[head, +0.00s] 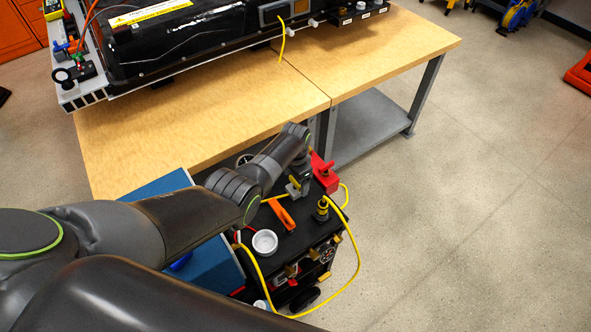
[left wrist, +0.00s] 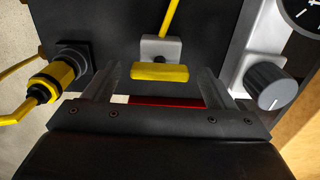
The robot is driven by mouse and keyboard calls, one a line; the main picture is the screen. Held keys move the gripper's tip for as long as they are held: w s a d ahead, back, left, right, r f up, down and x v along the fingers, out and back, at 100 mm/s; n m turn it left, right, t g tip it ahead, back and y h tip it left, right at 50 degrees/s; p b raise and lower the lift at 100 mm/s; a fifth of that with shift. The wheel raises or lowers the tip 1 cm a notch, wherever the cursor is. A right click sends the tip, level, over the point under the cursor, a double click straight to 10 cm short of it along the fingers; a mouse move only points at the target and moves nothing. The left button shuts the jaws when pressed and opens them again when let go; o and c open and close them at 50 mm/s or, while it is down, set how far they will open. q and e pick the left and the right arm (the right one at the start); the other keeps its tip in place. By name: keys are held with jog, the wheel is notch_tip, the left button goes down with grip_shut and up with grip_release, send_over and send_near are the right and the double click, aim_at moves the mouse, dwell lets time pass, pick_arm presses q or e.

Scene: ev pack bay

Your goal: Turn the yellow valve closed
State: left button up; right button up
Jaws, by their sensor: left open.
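The yellow valve handle (left wrist: 160,72) is a short bar lying crosswise on a grey valve body (left wrist: 160,48) in the left wrist view. A yellow line (left wrist: 170,18) runs from the body to the top edge. My left gripper (left wrist: 158,88) is open, with one finger on each side of the handle's ends and visible gaps to both. I cannot tell how deep the fingers reach around it. In the head view my left gripper (head: 302,172) points down over the black cart, and the valve is mostly hidden there. My right gripper is not in view.
A yellow-and-black connector (left wrist: 52,80) is left of the fingers, a grey knob (left wrist: 268,85) right. A wooden bench (head: 230,125) with a battery pack (head: 190,35) stands behind.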

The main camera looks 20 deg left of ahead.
pick_arm(q)
notch_tip(320, 180, up, 6)
jog(key=shift+f+p, duration=0.1)
jog(key=shift+p, duration=0.95)
notch_tip(320, 180, up, 12)
jog(key=shift+f, duration=0.2)
